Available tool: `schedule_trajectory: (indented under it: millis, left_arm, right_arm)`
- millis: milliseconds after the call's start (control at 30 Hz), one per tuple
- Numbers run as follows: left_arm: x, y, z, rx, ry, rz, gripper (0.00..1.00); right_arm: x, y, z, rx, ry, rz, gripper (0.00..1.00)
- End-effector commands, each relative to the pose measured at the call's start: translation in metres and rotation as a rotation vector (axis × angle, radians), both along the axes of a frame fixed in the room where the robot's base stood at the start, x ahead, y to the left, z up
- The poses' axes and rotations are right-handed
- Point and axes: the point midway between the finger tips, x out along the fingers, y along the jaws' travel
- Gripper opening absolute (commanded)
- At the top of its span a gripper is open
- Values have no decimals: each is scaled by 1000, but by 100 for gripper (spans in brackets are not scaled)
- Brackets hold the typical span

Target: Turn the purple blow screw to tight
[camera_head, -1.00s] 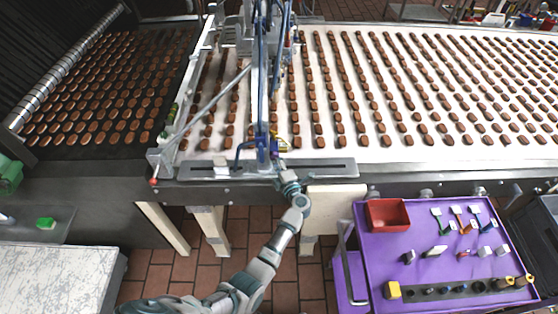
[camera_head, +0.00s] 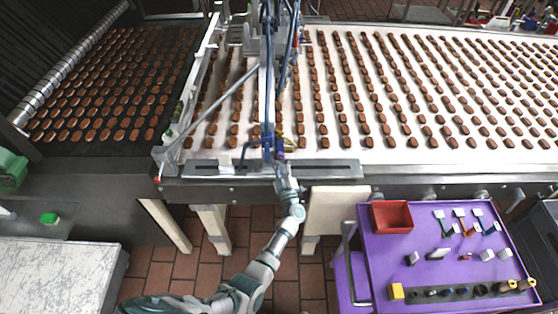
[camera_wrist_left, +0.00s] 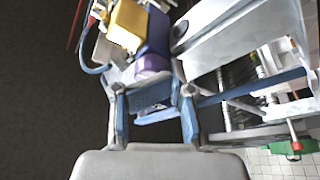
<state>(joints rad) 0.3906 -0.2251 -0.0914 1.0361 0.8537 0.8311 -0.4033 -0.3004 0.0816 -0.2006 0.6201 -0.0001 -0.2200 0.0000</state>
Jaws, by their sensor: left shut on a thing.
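The purple blow screw (camera_wrist_left: 152,66) shows in the left wrist view as a rounded purple knob just beyond my fingers, below a yellow block. My left gripper (camera_wrist_left: 152,93) is shut on it, with its fingertips partly hiding the knob. In the head view my left gripper (camera_head: 281,165) is at the front rail of the conveyor, at the lower end of the blue upright post (camera_head: 267,90). The screw is too small and too covered there to make out clearly. My right gripper is not in view.
A metal rail (camera_head: 325,170) runs along the front of the white conveyor (camera_head: 400,120), which carries rows of brown biscuits. Blue hoses and bars surround the post. A purple cart (camera_head: 400,250) with a red bin (camera_head: 391,217) and tools stands at the lower right.

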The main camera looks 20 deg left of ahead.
Motion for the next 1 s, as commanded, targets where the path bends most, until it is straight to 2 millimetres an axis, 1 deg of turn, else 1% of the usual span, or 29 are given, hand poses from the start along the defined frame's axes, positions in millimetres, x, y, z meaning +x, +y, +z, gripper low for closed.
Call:
schedule_trajectory:
  millis: [33, 300, 700, 733, 833, 1000]
  left_arm:
    - [3, -3, 11, 25, -13, -4, 0]
    - [3, -6, 12, 80, 2, -7, 0]
    - [3, -9, 12, 89, 4, -10, 0]
    - [3, -9, 12, 88, 3, -10, 22]
    - [3, -9, 11, 88, 5, -10, 47]
    - [3, -6, 8, 86, 10, -8, 47]
  right_arm:
    - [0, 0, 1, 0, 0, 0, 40]
    - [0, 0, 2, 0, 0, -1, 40]
    - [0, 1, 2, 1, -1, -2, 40]
    - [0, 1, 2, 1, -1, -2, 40]
    - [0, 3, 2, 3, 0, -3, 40]
    - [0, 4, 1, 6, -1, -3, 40]
